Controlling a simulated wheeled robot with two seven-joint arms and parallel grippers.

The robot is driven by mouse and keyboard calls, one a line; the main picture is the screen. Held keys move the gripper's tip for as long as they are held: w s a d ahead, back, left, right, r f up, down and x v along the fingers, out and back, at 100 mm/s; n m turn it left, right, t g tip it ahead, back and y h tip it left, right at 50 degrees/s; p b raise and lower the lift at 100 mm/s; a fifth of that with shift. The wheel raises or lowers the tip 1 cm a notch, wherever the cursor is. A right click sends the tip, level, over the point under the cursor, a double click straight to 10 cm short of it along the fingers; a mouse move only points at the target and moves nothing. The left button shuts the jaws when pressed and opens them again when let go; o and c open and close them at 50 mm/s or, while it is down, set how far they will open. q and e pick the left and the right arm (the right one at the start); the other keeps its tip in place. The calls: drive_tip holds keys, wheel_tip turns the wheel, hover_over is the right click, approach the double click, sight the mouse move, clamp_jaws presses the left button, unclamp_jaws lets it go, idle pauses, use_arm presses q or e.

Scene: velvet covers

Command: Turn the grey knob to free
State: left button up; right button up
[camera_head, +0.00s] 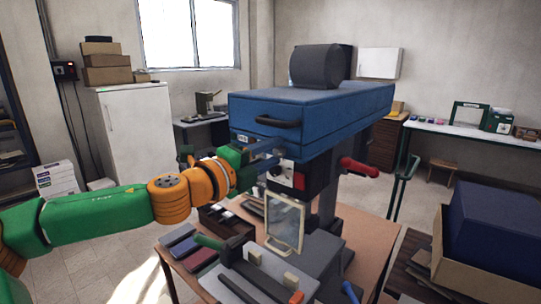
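A machine with a long blue head (320,106) stands on a brown table in the middle of the view. A black handle (278,123) is on the head's near face. My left gripper (272,154), at the end of the green and orange arm, reaches in from the left just below that handle, close to the head's underside. Its fingers are small and partly merge with the machine behind them, so I cannot tell whether they are open or touching anything. I cannot make out the grey knob clearly; it may be hidden at the fingertips. My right gripper is out of view.
A control box with a red button (299,181) sits below the head, and a red handle (359,167) sticks out right. A clear guard (284,222) stands beneath. The brown table (374,237) carries trays and tools. An open carton (462,274) stands at right.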

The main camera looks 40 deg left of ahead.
use_arm(q)
drive_tip(key=shift+o, duration=1.2)
drive_tip(key=shift+w+f, duration=0.1)
drive_tip(key=shift+w, duration=0.05)
drive_tip(key=shift+s+b, duration=0.4)
drive_tip(key=shift+s, duration=0.1)
drive_tip(key=s+b, duration=0.3)
drive_tip(key=s, duration=0.3)
drive_tip(key=shift+a, duration=0.25)
drive_tip(key=shift+f, duration=0.15)
